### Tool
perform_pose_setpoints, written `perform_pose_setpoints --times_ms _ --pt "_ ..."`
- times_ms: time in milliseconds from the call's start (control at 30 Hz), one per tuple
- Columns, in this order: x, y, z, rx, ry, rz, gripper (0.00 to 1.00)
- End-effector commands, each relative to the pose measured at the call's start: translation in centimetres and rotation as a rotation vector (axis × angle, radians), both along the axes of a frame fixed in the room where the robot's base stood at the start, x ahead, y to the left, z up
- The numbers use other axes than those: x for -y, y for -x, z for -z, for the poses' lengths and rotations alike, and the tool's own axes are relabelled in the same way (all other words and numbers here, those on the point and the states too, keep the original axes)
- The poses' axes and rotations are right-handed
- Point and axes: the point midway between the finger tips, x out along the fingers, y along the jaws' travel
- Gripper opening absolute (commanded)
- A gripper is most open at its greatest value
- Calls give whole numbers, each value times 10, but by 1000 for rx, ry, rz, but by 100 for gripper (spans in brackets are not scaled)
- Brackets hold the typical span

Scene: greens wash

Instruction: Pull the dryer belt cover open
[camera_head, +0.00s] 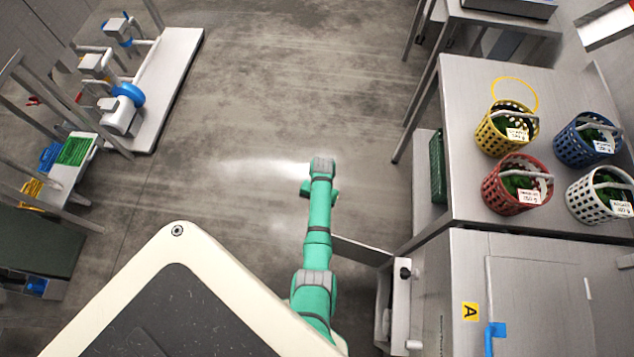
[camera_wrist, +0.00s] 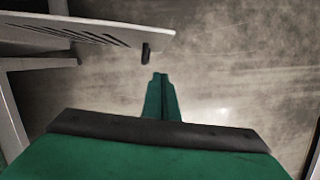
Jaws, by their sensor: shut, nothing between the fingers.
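A thin grey metal panel, which looks like the dryer belt cover (camera_head: 362,250), stands out to the left from the machine's side in the head view. In the wrist view a light slotted panel (camera_wrist: 100,27), probably the same cover, is at upper left. A short black handle (camera_wrist: 146,53) is at its right end. My gripper (camera_wrist: 160,76) is shut and empty, its green fingertips together, just below and right of the handle in the picture and apart from it. In the head view my wrist covers the fingertips, over open floor left of the machine.
The steel machine (camera_head: 530,290) with a yellow "A" label stands at lower right. A steel table (camera_head: 463,90) behind it holds yellow, red, blue and white baskets. A bench with valves (camera_head: 170,90) is at upper left. The concrete floor (camera_head: 270,70) between is clear.

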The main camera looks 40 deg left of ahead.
Motion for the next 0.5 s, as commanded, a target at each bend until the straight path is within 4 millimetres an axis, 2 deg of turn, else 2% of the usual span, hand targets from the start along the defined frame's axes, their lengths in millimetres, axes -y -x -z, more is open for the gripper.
perform_pose_setpoints --times_ms 233,500 --pt "1 8 29 -1 0 -4 0" --pt "9 31 29 0 -1 -4 0"
